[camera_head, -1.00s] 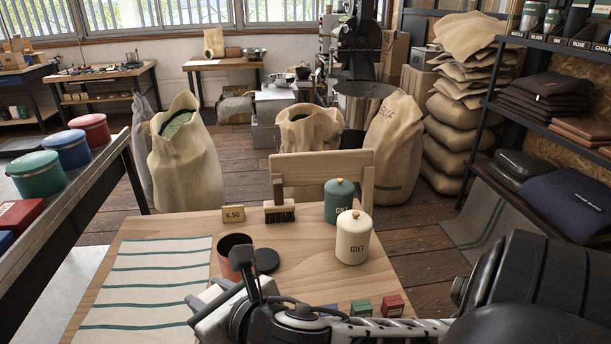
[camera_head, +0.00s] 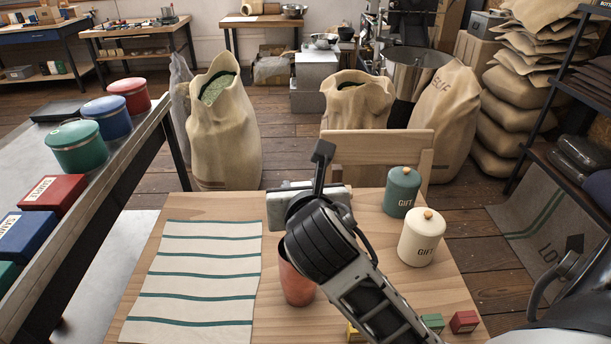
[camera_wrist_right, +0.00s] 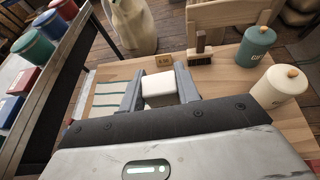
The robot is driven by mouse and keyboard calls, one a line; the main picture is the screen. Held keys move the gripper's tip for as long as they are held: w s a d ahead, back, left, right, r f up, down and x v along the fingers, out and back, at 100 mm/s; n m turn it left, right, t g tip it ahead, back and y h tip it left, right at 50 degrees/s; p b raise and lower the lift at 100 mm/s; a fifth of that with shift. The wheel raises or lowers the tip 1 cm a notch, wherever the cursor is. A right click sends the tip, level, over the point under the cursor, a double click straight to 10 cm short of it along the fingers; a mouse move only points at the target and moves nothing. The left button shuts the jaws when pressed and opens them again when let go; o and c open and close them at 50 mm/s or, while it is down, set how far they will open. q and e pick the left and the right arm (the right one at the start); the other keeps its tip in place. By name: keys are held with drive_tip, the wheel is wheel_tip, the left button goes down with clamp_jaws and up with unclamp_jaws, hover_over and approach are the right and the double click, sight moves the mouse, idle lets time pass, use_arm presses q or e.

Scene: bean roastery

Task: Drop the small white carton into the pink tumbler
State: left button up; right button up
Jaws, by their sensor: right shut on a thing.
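The pink tumbler (camera_head: 298,284) stands upright on the wooden table, partly covered by my right arm in the head view. My right gripper (camera_head: 308,203) is above the table around the tumbler's far side; its fingers are hidden in that view. In the right wrist view my right gripper (camera_wrist_right: 157,88) is shut on the small white carton (camera_wrist_right: 159,84), which sits between the two grey fingers. The carton is hidden in the head view, and the tumbler is not visible in the wrist view. My left gripper is not in view.
A striped cloth (camera_head: 205,280) covers the table's left side. A green gift canister (camera_head: 403,192) and a cream one (camera_head: 421,240) stand at the right. A brush (camera_wrist_right: 200,55) and a price card (camera_wrist_right: 164,60) are at the back. Small green (camera_head: 432,322) and red (camera_head: 464,321) boxes sit in front.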

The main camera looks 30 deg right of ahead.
drive_tip(key=shift+d+m+h, duration=0.4)
drive_tip(key=shift+d, duration=0.05)
drive_tip(key=shift+d+f+g, duration=0.1)
drive_tip(key=shift+d+g, duration=0.05)
drive_tip(key=shift+g, duration=0.15)
drive_tip(key=shift+h, duration=0.3)
wheel_tip(320, 180, down, 4)
drive_tip(key=shift+f, duration=0.2)
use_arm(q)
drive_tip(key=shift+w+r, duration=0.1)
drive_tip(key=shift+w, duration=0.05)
use_arm(e)
drive_tip(key=shift+f, duration=0.65)
drive_tip(key=o, duration=1)
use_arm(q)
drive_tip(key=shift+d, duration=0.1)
